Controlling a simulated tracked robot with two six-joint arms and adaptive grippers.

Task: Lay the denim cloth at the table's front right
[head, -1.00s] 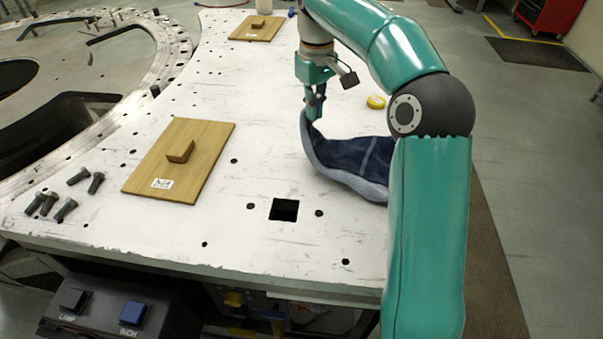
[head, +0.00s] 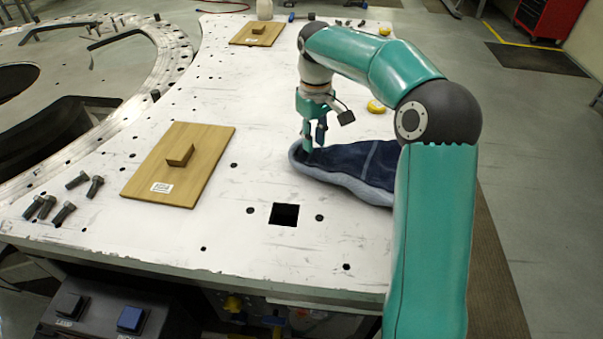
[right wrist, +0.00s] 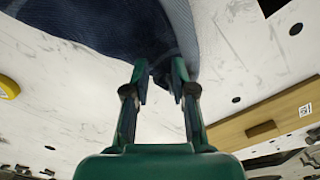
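The denim cloth (head: 350,165) lies on the right side of the white plate table (head: 250,240), dark blue with a paler border, its right part hidden behind my right arm. My right gripper (head: 314,142) points down at the cloth's left end, its fingers apart. In the right wrist view the two fingertips (right wrist: 160,78) stand apart with a gap between them, and the cloth (right wrist: 110,30) spreads just beyond them. I cannot tell whether a fingertip touches the cloth. My left gripper is not in view.
A wooden board with a block (head: 190,175) lies left of the cloth, with several dark bolts (head: 65,210) beyond it. A square hole (head: 284,214) opens near the front edge. A yellow tape roll (head: 376,106) sits behind the cloth.

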